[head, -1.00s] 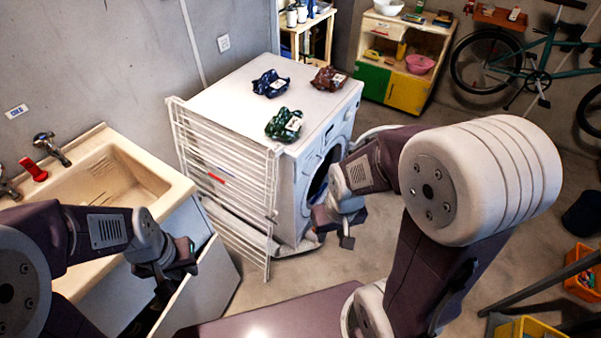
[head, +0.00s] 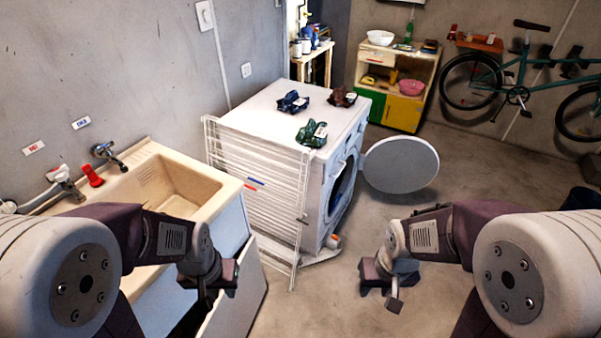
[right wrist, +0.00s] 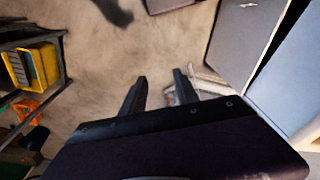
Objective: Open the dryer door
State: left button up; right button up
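The white dryer (head: 262,117) stands beyond the sink with several bagged items on its top. Its round door (head: 401,165) is swung wide open to the right, and the dark drum opening (head: 343,190) shows. My right gripper (head: 392,290) is in front of the dryer, well apart from the door, over bare floor. In the right wrist view its two fingers (right wrist: 160,92) are spread with nothing between them. My left gripper (head: 212,290) hangs beside the sink cabinet; its finger gap is too small to tell.
A white drying rack (head: 255,190) leans along the dryer's left side. The sink (head: 170,185) and its open cabinet are at the left. A shelf unit (head: 437,75) and a bicycle (head: 517,90) stand at the back. The floor at centre right is clear.

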aim_at(399, 164)
jog(key=i+l+z, duration=0.1)
jog(key=i+l, duration=0.7)
jog(key=i+l+z, duration=0.15)
jog(key=i+l, duration=0.25)
jog(key=i, duration=0.15)
jog(key=i+l, duration=0.3)
jog(key=i, duration=0.2)
jog(key=i+l+z, duration=0.15)
jog(key=i+l, duration=0.2)
jog(key=i, duration=0.15)
jog(key=i+l, duration=0.25)
jog(key=i, duration=0.2)
jog(key=l+z, duration=0.05)
